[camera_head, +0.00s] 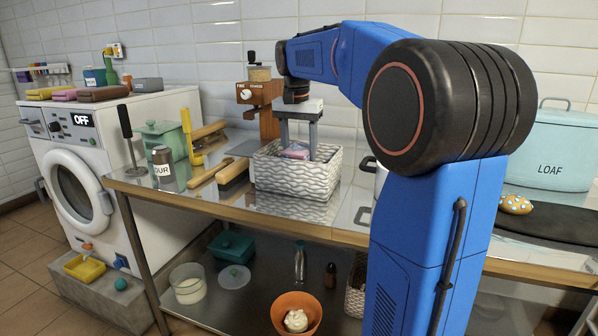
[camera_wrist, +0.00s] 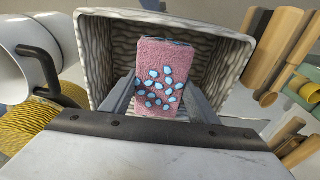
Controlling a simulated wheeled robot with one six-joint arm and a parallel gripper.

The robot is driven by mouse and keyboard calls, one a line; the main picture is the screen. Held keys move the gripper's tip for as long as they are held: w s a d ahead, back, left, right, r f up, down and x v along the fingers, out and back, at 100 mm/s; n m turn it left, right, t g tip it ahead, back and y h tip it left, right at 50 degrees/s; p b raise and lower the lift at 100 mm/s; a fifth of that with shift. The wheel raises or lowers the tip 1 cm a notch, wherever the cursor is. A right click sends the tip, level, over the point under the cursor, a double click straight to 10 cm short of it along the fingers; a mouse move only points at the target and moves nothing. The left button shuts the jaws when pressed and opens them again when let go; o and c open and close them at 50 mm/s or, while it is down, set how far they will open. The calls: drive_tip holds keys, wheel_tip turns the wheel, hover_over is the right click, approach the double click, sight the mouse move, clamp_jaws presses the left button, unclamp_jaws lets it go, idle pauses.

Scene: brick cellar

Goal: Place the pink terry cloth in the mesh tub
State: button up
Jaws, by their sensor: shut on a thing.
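The pink terry cloth (camera_wrist: 158,62) is a folded pad with light blue spots. My gripper (camera_head: 298,150) points down into a white woven basket (camera_head: 297,181) on the metal table, its fingers on both sides of the cloth. In the wrist view, my gripper (camera_wrist: 160,100) is shut on the cloth, and the basket walls (camera_wrist: 95,50) surround it. In the head view, only a bit of the cloth (camera_head: 294,152) shows above the basket rim. A yellow mesh-textured thing (camera_wrist: 35,125), partly cut off, lies at the wrist view's lower left; I cannot tell whether it is the mesh tub.
Wooden brushes (camera_head: 234,174) lie left of the basket, near a jar (camera_head: 163,168) and a green pot (camera_head: 165,137). A copper-coloured grinder (camera_head: 262,105) stands behind. A white pot (camera_wrist: 28,65) is close on the wrist view's left. My arm hides part of the table.

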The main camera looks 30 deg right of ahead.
sight(299, 149)
drive_tip(key=shift+f, duration=3.3)
drive_tip(key=shift+f, duration=0.1)
drive_tip(key=o, duration=0.9)
drive_tip(key=shift+o, duration=0.2)
drive_tip(key=r, duration=0.8)
drive_tip(key=s+a+r, duration=0.1)
drive_tip(key=r, duration=0.3)
